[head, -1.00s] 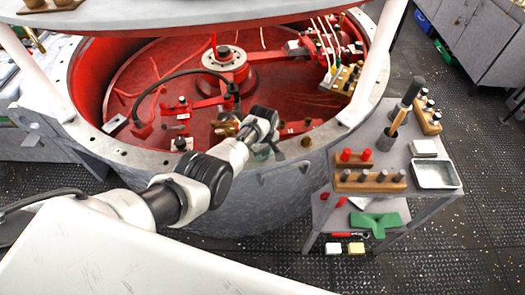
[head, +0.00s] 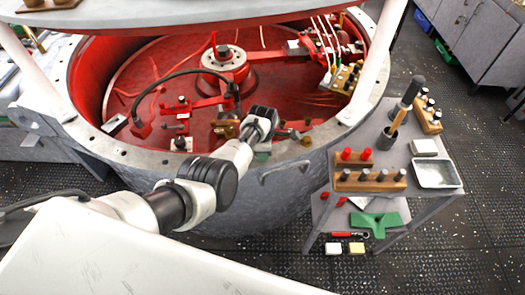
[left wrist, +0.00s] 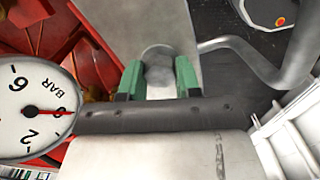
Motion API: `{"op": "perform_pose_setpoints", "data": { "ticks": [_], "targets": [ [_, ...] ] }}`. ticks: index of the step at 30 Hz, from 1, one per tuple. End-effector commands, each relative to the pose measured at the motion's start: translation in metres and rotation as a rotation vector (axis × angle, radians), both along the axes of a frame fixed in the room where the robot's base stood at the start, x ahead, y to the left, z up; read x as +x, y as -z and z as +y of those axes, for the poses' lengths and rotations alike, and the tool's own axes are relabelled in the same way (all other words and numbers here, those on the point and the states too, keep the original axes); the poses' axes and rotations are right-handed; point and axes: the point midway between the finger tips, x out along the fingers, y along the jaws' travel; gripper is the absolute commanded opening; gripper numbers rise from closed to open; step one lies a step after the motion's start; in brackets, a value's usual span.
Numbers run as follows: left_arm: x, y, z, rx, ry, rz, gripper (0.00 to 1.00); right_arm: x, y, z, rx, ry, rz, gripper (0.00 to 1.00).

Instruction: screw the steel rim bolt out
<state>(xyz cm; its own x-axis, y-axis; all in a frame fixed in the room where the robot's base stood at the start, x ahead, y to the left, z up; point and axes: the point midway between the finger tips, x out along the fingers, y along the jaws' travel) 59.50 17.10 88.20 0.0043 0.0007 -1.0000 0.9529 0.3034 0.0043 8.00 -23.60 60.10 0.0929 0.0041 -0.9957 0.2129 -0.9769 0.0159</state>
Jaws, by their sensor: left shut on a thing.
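The steel rim bolt (left wrist: 158,66) shows in the left wrist view as a round grey head on the vat's flat grey rim (left wrist: 150,18). My left gripper (left wrist: 160,82) has its two green fingers on either side of the head, shut on it. In the head view the left gripper (head: 263,153) is at the near rim (head: 330,132) of the large vat. The bolt is hidden there behind the gripper and wrist. How far the bolt stands out of the rim cannot be told. My right gripper is not in view.
A round pressure gauge (left wrist: 32,108) is close on the left in the wrist view. A handle (head: 285,170) sticks out of the vat's wall. A grey cart (head: 395,150) at the right bears wooden bolt racks (head: 368,182) and a metal tray (head: 436,174). Red machinery fills the vat.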

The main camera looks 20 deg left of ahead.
Motion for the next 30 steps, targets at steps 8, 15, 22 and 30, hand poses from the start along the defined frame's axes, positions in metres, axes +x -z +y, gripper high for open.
{"op": "perform_pose_setpoints", "data": {
  "ticks": [8,15,22,30],
  "targets": [
    [-0.0063,0.0076,-0.0019,-0.002,-0.251,0.016,0.09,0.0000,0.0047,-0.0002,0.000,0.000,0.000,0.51],
    [-0.0059,0.0073,-0.0015,-0.002,-0.427,0.016,0.09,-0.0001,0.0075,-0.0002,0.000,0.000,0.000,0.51],
    [-0.0061,0.0072,-0.0017,-0.001,-0.531,0.017,0.09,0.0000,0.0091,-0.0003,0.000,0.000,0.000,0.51],
    [-0.0060,0.0068,-0.0017,0.000,-0.579,0.016,0.09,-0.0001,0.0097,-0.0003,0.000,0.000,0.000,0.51]
  ]
}}
